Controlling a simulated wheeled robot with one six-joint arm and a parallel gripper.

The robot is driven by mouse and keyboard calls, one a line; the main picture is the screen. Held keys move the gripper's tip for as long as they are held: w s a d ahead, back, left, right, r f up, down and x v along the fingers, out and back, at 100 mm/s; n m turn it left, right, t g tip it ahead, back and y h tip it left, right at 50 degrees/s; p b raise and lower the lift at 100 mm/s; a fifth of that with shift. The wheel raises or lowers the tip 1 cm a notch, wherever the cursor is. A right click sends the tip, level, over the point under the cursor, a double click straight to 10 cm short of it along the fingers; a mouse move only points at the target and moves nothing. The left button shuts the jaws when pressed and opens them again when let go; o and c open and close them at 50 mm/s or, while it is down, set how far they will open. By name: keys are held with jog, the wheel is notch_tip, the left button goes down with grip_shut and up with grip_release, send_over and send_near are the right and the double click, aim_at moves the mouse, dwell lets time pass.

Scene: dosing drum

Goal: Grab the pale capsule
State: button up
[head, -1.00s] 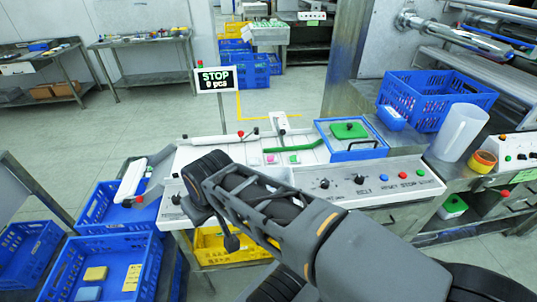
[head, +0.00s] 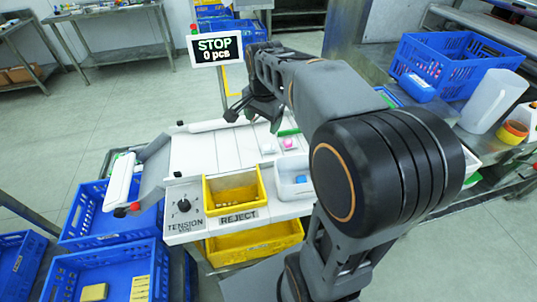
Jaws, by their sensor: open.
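A small pale piece (head: 268,148), which may be the pale capsule, lies on the white machine top. It is too small to make out its shape. A pink piece (head: 290,144) lies just to its right. My gripper (head: 243,112) is open, above and behind these pieces in the picture, with its dark fingers pointing down to the left. It appears apart from them. My arm covers the right part of the machine.
A yellow reject bin (head: 233,187) and a white bin (head: 293,178) with a blue piece sit at the machine's front. A sign reading STOP, 0 pcs (head: 217,49) stands behind. Blue crates (head: 115,268) stand at lower left.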

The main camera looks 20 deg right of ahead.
jog(key=w+d+f+m+g+b, duration=0.25)
jog(key=w+d+f+m, duration=0.25)
jog(key=w+f+m, duration=0.25)
jog(key=m+b, duration=0.1)
jog(key=m, duration=0.1)
send_over(269, 146)
jog(key=shift+n+t, duration=0.25)
jog(key=shift+t, duration=0.1)
notch_tip(269, 146, down, 7)
jog(key=shift+a+f, duration=0.1)
jog(key=shift+f, duration=0.1)
jog(key=shift+w+f, duration=0.1)
jog(key=shift+f, duration=2.85)
jog(key=c, duration=1)
jog(key=shift+r, duration=0.15)
